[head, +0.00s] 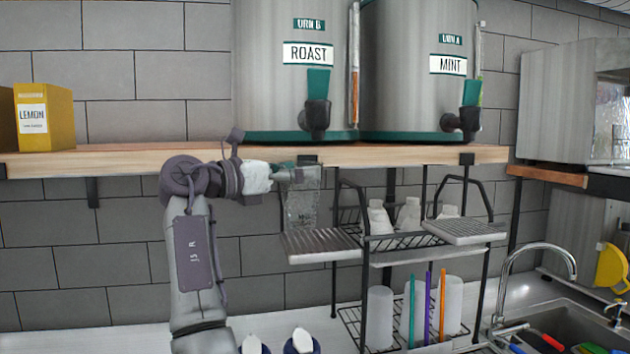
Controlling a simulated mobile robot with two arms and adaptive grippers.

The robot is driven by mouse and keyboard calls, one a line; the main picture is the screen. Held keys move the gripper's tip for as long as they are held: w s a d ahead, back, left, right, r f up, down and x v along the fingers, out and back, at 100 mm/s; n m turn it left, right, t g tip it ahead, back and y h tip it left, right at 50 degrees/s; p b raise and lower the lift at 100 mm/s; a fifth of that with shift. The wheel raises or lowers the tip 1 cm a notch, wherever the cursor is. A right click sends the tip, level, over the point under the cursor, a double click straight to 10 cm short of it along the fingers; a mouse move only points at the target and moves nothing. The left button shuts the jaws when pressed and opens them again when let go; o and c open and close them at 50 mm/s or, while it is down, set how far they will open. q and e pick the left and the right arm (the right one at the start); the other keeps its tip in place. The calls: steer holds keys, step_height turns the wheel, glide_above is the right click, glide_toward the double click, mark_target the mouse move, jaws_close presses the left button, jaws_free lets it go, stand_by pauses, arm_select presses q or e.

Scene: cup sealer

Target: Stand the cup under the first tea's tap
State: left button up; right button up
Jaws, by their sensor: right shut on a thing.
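A clear, see-through cup (301,208) is upright over the left slatted drip tray (320,246); I cannot tell whether its base touches the tray. My right gripper (290,174) is shut on the cup near its rim, coming in from the left, just under the wooden shelf. Above is the ROAST urn (262,70) with its dark tap (317,112), a little to the right of the cup. The MINT urn (405,70) stands to its right, with its tap (466,118) above the right drip tray (466,231). My left gripper is out of view.
The wooden shelf (120,160) runs low above the cup. A wire rack (400,241) holds white bottles, with pale cups (380,315) and coloured straws below. A yellow LEMON box (45,118) is on the shelf. A sink (560,320) with a curved faucet is at right.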

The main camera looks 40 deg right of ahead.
mark_target(316, 188)
steer(key=d, duration=0.3)
steer(key=shift+s+d+r+p, duration=0.15)
steer(key=shift+s+d+p, duration=0.1)
steer(key=shift+p, duration=0.1)
steer(key=shift+s+d, duration=0.15)
steer(key=shift+d, duration=0.15)
step_height(316, 188, down, 3)
steer(key=shift+r+p, duration=0.15)
steer(key=shift+p, duration=0.65)
steer(key=shift+f, duration=0.35)
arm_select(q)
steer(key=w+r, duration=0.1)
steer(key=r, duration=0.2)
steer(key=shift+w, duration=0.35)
arm_select(e)
steer(key=shift+f, duration=0.1)
steer(key=shift+f, duration=0.1)
steer(key=o, duration=0.6)
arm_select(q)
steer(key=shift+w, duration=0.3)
arm_select(e)
steer(key=shift+f, duration=0.1)
